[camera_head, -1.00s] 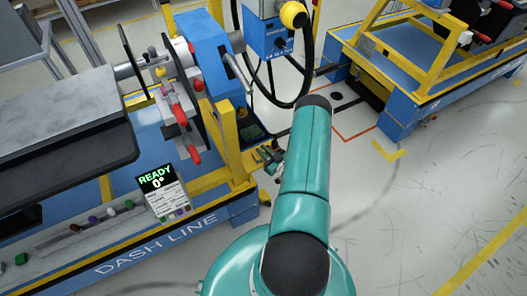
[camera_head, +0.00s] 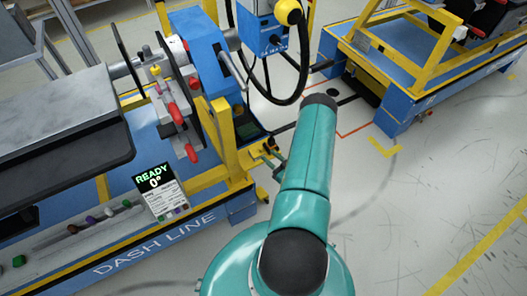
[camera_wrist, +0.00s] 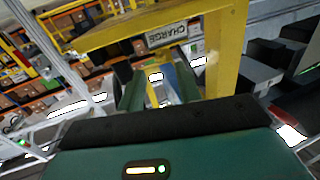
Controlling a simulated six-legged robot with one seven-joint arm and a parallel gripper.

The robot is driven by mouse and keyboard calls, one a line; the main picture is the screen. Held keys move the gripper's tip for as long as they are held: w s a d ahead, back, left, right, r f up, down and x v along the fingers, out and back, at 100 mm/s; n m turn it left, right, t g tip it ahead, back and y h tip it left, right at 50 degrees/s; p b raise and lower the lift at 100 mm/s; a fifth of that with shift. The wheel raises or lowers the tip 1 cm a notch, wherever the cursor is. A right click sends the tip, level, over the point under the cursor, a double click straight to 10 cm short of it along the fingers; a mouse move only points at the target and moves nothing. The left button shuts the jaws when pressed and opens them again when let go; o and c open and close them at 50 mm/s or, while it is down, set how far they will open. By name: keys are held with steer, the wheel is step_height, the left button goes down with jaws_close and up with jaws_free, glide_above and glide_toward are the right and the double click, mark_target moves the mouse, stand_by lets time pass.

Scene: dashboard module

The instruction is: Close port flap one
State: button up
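I cannot pick out port flap one in either view. The dash module (camera_head: 55,125) is a grey slab with a dark front edge, held over the blue DASH LINE stand at left. My gripper (camera_head: 270,158) shows small in the head view, partly behind my teal arm, close to the stand's yellow end post. In the wrist view my gripper (camera_wrist: 160,88) has two green fingers with a gap between them. It is open, and I see nothing held. A yellow frame with a CHARGE label (camera_wrist: 168,34) crosses above and right of the fingers.
The stand's yellow end post (camera_head: 225,140) rises just left of my gripper. Red handles (camera_head: 174,113) stick out of the stand's end. A READY 0° display (camera_head: 159,191) is on the front edge. A blue and yellow stand (camera_head: 400,60) is at back right. Floor at right is clear.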

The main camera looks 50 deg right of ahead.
steer(key=s, duration=0.7)
steer(key=shift+s, duration=0.15)
steer(key=shift+a, duration=0.1)
